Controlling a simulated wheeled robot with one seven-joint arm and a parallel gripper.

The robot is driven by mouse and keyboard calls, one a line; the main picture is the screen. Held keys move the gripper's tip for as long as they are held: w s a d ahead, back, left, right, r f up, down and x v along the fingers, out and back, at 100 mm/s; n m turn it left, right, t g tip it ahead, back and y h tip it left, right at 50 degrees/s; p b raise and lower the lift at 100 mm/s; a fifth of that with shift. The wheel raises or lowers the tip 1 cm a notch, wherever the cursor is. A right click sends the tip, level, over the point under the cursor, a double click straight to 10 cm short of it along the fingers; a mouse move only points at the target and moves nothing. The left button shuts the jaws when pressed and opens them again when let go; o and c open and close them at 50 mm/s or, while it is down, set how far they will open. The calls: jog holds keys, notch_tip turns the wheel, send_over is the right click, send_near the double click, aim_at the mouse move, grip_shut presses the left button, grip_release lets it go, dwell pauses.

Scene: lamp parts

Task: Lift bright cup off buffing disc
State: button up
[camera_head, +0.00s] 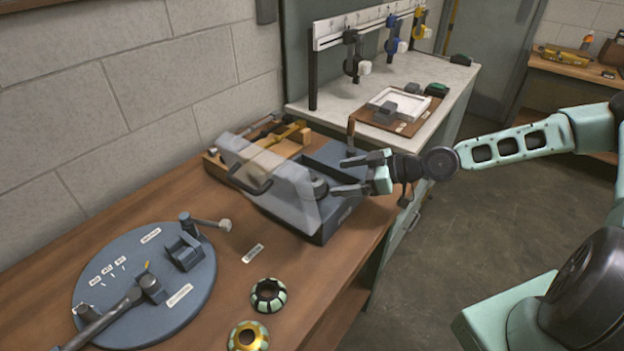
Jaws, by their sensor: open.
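My gripper (338,177) is open, its two fingers pointing left into the open right side of a blue-grey box with a clear hood (270,180). Between and just beyond the fingertips, a small dark round part (319,187) shows at the hood's edge. I cannot tell whether it is the bright cup, the buffing disc or both, nor whether a finger touches it. The hood and fingers partly hide the box's inside. Two ring-shaped cups lie on the bench apart from the gripper: a dark and pale green one (268,295) and a gold-rimmed one (248,337).
A round blue-grey plate (150,275) with a lever and clamp fills the bench's left front. Wooden blocks and tools (285,140) sit behind the box. A white-topped counter (440,80) with a rack stands behind. Floor (430,250) is open at right.

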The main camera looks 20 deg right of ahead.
aim_at(323, 182)
jog(key=shift+p+x, duration=1.35)
jog(key=shift+x, duration=1.4)
jog(key=shift+w+a+f, duration=0.15)
jog(key=shift+a+f, duration=0.35)
jog(key=shift+f, duration=0.05)
jog(key=c, duration=1.2)
